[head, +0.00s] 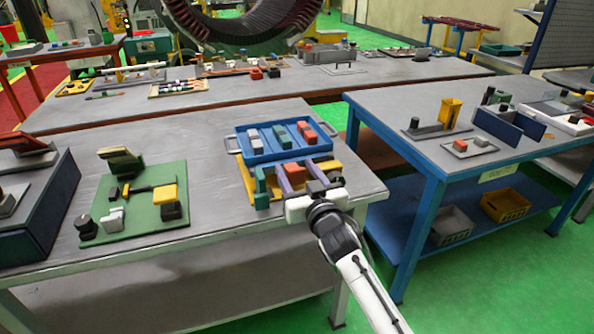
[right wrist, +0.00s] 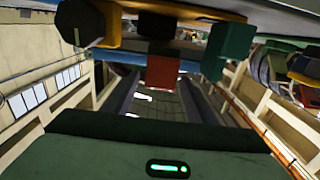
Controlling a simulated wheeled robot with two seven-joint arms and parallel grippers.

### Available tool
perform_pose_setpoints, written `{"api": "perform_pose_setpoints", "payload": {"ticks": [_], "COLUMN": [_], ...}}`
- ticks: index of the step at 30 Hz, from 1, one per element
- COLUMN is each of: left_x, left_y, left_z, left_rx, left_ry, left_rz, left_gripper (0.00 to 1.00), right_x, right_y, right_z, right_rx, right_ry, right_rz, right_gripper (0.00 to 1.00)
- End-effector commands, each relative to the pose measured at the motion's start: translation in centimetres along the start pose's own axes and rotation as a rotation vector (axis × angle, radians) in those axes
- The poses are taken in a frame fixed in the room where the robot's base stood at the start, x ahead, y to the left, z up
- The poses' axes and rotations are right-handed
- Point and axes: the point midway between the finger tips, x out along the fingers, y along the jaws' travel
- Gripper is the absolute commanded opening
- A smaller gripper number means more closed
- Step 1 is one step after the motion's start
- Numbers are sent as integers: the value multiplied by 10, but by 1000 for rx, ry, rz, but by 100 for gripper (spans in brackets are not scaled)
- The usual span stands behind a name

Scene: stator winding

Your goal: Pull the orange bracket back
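My right gripper (head: 295,166) reaches over the middle table from the front right. Its two purplish fingers are spread apart. An orange-red piece (head: 297,175), likely the orange bracket, shows between them at the near side of a blue tray (head: 243,146). In the right wrist view, a red-orange block (right wrist: 163,72) is in the middle, with a green block (right wrist: 236,48) to its right. Whether the fingers touch the orange piece cannot be told. A yellow-orange base (head: 249,184) lies under the tray's near edge. My left gripper is out of view.
The blue tray holds several coloured blocks. A green board (head: 143,215) with a yellow block and dark knobs lies to the left. A blue-framed table (head: 402,118) stands to the right. Bare tabletop (head: 210,185) separates the board and the tray.

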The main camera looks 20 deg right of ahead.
Motion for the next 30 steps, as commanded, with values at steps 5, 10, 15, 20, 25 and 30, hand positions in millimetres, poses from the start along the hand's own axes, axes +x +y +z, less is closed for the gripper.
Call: {"api": "perform_pose_setpoints", "payload": {"ticks": [5, 10, 15, 20, 25, 30], "left_x": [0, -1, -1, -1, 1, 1], "left_y": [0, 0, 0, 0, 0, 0], "left_z": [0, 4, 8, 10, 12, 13], "left_rx": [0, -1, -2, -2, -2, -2], "left_ry": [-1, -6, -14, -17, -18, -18], "left_rz": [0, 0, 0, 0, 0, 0], "left_gripper": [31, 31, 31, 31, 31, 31], "right_x": [0, -2, -22, -54, -84, -100], "right_y": [0, 0, 1, 1, 0, 0], "right_z": [-2, -2, -1, 0, 0, -1], "right_rx": [0, 0, 1, 0, 1, 0], "right_ry": [3, 4, 3, 2, 2, 2], "right_rz": [0, 1, 0, 1, 0, 1], "right_gripper": [53, 53, 53, 53, 53, 53]}}
